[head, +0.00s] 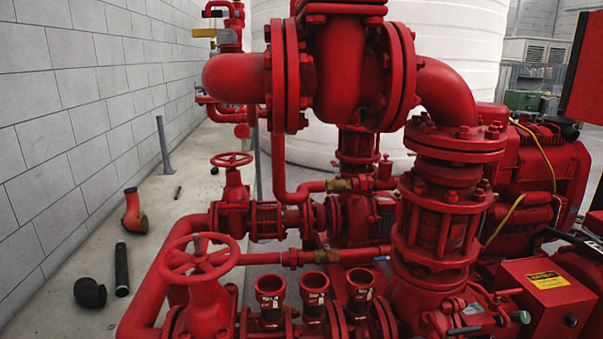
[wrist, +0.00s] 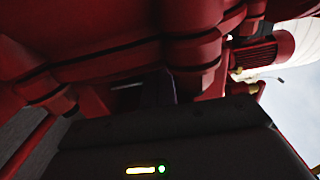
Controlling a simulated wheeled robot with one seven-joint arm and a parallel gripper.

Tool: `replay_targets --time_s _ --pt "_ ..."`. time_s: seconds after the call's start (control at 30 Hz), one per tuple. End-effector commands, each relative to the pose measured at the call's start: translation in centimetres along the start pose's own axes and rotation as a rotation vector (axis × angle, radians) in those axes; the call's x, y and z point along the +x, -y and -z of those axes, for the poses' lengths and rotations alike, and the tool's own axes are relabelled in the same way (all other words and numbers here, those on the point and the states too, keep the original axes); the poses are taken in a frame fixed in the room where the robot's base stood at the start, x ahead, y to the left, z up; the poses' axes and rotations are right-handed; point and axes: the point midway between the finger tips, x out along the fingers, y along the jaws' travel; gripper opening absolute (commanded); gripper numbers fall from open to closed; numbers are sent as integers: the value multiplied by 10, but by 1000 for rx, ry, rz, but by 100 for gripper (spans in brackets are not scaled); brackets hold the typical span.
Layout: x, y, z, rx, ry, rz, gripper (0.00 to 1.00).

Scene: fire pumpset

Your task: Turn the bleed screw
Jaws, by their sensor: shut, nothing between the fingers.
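I cannot pick out the bleed screw for certain in either view. The red pump set with its pipes, flanges and valves (head: 345,75) fills the middle of the head view. In the wrist view, the dark body of my gripper spans the bottom, with a lit yellow bar and a green light. My gripper's fingers (wrist: 158,88) show as a dark narrow shape, shut and empty, pointing up at red flanged pipework (wrist: 190,55) close in front. Shadow hides the fingertips, and I cannot tell whether they touch anything. My gripper does not show in the head view.
Red handwheels (head: 200,258) and open red cups (head: 314,285) stand at the front. A red control box (head: 540,298) is at the lower right. A grey block wall (head: 70,120) is at left; loose pipe pieces (head: 121,268) lie on the floor before it. A white tank (head: 440,60) stands behind.

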Motion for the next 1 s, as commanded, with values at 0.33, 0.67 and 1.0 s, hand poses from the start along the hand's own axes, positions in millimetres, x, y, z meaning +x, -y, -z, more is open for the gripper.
replay_targets --time_s 0.33,0.67,1.0 --pt "0 0 2 1 0 0 0" --pt "-1 0 6 1 -2 0 0" --pt "1 1 4 1 1 -1 0"
